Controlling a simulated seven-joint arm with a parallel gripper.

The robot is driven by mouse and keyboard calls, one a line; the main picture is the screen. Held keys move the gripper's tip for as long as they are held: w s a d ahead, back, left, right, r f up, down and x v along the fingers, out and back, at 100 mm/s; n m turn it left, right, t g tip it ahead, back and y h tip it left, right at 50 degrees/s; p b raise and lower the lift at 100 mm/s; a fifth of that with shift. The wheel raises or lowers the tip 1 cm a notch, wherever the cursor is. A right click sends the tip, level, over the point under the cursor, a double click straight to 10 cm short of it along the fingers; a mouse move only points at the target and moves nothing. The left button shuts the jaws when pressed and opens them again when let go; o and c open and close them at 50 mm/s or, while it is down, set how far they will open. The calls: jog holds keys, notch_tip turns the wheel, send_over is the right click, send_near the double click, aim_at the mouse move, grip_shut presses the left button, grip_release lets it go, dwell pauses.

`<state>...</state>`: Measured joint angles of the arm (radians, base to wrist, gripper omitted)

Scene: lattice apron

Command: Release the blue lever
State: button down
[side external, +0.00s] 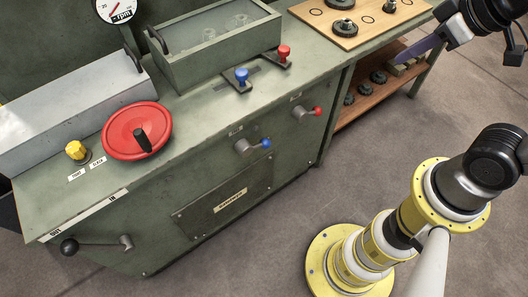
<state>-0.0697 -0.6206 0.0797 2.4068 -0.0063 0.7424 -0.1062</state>
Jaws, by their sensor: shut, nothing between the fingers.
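A lever with a blue ball (266,143) sits on the front panel of the green bench. Its grey hub (243,147) is to the left of the ball, and the arm points right and slightly up. A second blue handle (241,75) stands upright in a slotted black plate on the bench top. I cannot tell from the picture which one the task names. My gripper (405,57) is at the upper right, its purple fingers shut and empty, in front of the shelf end and well away from both blue handles.
A red-ball lever (317,111) and a red top handle (284,54) are beside the blue ones. A red handwheel (137,131), yellow knob (76,150) and black-ball lever (70,246) are to the left. A wooden board (362,20) holds parts.

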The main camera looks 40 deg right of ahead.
jog(key=w+a+f+n+t+y, duration=0.1)
jog(key=w+a+f+n, duration=0.3)
jog(key=w+a, duration=0.4)
jog(key=w+a+f+n+y, duration=0.1)
jog(key=w+a+f+n, duration=0.35)
jog(key=w, duration=0.65)
jog(key=w+a+f+n+y, duration=0.3)
jog(key=a+f+n, duration=0.5)
jog(key=a+f, duration=0.9)
notch_tip(320, 180, down, 12)
jog(key=s+d+n+t, duration=0.2)
jog(key=n, duration=0.3)
jog(key=s+d+f+n+t, duration=0.1)
jog(key=s+d+f+n, duration=0.2)
jog(key=d, duration=0.4)
jog(key=s+d+f+n+t+h, duration=0.1)
jog(key=s+d+f+n+t, duration=0.1)
jog(key=s+d+f+n, duration=0.2)
notch_tip(320, 180, down, 2)
jog(key=d+n, duration=0.2)
jog(key=d, duration=0.1)
jog(key=shift+s+f+h, duration=0.15)
jog(key=shift+f+h, duration=0.05)
jog(key=shift+h, duration=0.1)
